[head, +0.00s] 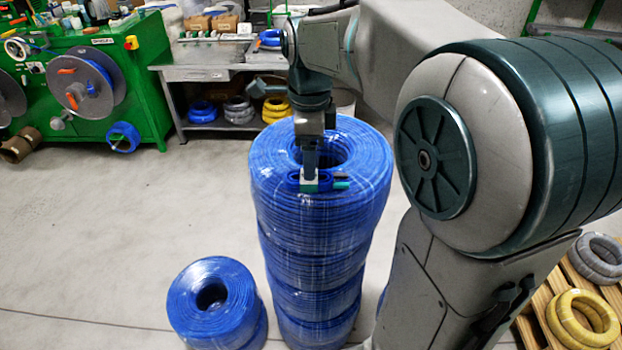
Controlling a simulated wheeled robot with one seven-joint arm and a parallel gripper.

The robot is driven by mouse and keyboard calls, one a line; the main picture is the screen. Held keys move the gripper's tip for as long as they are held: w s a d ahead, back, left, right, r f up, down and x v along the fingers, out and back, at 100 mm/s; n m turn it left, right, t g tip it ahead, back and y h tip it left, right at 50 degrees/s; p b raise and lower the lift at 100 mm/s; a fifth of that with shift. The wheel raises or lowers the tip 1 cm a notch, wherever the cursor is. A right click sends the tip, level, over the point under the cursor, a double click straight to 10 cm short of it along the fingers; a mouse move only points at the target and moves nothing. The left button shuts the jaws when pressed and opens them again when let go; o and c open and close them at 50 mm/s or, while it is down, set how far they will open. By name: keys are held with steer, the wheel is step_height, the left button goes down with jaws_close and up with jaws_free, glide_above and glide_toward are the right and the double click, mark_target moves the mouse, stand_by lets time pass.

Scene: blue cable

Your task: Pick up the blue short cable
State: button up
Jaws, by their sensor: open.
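A short blue cable (323,180) lies on top of a tall stack of wrapped blue cable coils (322,208), at the front of the top coil's rim. Its right end seems to show a dark piece and a teal piece; it is too small to tell more. My gripper (309,184) points down at the cable from above, with its fingertips at the cable's left part and partly hiding it. The jaws are open. I cannot tell whether the fingers touch the cable.
A shorter stack of blue coils (212,300) stands on the floor at the lower left. A green machine (140,45) and a grey workbench (205,54) stand behind. A pallet (540,325) with yellow and grey coils is at the lower right.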

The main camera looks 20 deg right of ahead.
mark_target(316, 180)
steer(key=f, duration=0.4)
steer(key=shift+s+d+f, duration=0.1)
steer(key=shift+s+f, duration=0.1)
steer(key=shift+f, duration=0.05)
steer(key=c, duration=1.1)
steer(key=shift+r, duration=0.1)
